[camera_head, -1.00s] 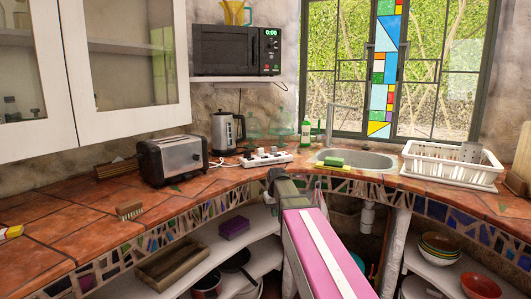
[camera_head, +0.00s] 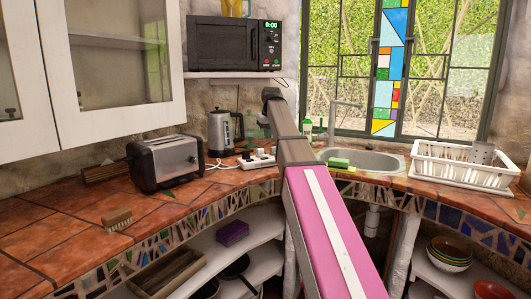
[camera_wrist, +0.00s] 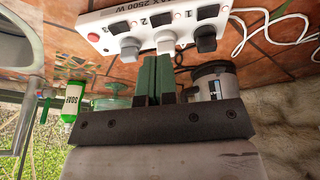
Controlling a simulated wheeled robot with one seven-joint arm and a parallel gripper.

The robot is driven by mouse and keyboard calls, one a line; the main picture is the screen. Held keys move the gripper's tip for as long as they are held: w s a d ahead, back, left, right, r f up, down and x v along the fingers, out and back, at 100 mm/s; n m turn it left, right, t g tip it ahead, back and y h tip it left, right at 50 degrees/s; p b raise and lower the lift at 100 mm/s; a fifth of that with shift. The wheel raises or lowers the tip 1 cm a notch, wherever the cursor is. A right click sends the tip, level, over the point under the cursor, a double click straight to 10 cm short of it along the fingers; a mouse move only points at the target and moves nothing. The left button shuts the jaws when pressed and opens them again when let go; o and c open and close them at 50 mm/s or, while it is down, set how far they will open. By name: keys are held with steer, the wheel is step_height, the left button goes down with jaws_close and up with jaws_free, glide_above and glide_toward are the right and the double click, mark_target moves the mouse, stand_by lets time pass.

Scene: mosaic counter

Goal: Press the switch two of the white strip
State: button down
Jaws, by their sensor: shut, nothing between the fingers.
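The white power strip (camera_head: 259,161) lies on the tiled counter beside the toaster and kettle. My arm hides its right end in the head view. In the wrist view the white strip (camera_wrist: 125,20) runs across the top, with printed numbers, dark switches (camera_wrist: 156,19), a red round button (camera_wrist: 93,37) and several plugs along its edge. A white plug (camera_wrist: 165,41) shows just beyond my fingertips. My gripper (camera_wrist: 157,58) is shut and empty, pointing toward the strip. I cannot tell the exact gap. In the head view my gripper (camera_head: 271,94) is raised above the counter.
A toaster (camera_head: 167,162) and a kettle (camera_head: 225,132) stand left of the strip, with a white cable between. The sink (camera_head: 365,162) and a dish rack (camera_head: 462,166) are to the right. A microwave (camera_head: 236,44) sits on a shelf above. A green soap bottle (camera_wrist: 74,100) is nearby.

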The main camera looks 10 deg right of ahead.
mark_target(267, 158)
steer(key=r, duration=0.1)
steer(key=w+r, duration=0.1)
steer(key=r, duration=0.1)
steer(key=shift+w+r, duration=0.25)
steer(key=shift+w, duration=0.05)
steer(key=shift+f, duration=0.15)
steer(key=x, duration=1.2)
steer(key=shift+s+d+f, duration=0.2)
steer(key=shift+s+f, duration=0.05)
steer(key=shift+f, duration=0.2)
steer(key=shift+w+f, duration=0.1)
steer(key=shift+f, duration=0.4)
steer(key=shift+d, duration=0.1)
